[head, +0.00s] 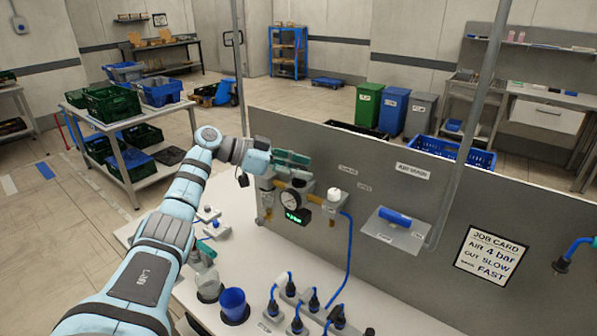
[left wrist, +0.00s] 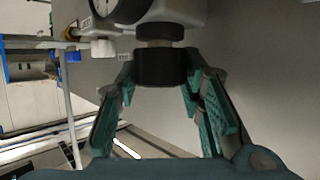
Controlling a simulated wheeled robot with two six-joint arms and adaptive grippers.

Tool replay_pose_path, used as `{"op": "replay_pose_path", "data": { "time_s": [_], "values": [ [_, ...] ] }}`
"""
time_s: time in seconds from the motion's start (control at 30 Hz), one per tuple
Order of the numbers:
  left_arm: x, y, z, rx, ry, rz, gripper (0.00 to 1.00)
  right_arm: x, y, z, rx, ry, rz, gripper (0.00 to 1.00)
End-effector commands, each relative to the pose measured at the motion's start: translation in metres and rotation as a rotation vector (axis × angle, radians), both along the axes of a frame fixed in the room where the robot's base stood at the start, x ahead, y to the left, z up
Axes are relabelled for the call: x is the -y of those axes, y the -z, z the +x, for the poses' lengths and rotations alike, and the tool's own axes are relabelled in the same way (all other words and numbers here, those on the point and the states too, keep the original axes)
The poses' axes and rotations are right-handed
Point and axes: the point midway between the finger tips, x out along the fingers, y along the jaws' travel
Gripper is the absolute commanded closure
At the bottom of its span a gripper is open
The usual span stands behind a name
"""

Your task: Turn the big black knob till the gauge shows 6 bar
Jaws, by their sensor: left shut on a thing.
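The black knob (left wrist: 160,68) shows in the left wrist view, hanging below the grey regulator body (left wrist: 178,10). My left gripper (left wrist: 162,76) is shut on the knob, with teal fingers on both sides of it. In the head view my left gripper (head: 290,158) is at the top of the air unit on the grey panel, and the knob is hidden there. The round gauge (head: 290,199) has a white face; its needle is too small to read. A small display with green digits (head: 297,216) sits below it, not legible. My right gripper is not in view.
A job card (head: 490,254) on the grey panel (head: 400,180) reads "AIR 4 bar". A blue hose (head: 349,255) runs down from the unit. A blue cup (head: 233,303) and several black plugs (head: 297,325) stand on the white bench (head: 262,262).

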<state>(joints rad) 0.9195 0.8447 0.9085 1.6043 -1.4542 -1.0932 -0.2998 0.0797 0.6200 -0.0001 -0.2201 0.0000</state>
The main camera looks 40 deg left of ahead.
Motion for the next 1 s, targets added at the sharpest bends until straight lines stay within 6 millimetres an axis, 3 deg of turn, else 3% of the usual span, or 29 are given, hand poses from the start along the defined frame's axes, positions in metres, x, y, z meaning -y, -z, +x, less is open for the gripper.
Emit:
{"op": "replay_pose_path", "data": {
  "time_s": [0.5,0.53,0.67,1.0],
  "values": [
    [0.0007,0.0042,-0.0011,-0.012,0.028,0.001,0.93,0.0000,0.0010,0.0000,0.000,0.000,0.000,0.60],
    [0.0007,0.0043,-0.0011,-0.012,0.028,0.001,0.63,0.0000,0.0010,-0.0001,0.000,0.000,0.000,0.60],
    [0.0004,0.0035,-0.0010,-0.010,0.026,0.001,0.44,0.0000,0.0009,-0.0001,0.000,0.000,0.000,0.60],
    [-0.0032,0.0006,-0.0033,-0.007,0.024,0.002,0.44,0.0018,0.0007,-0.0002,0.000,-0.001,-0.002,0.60]
  ]
}}
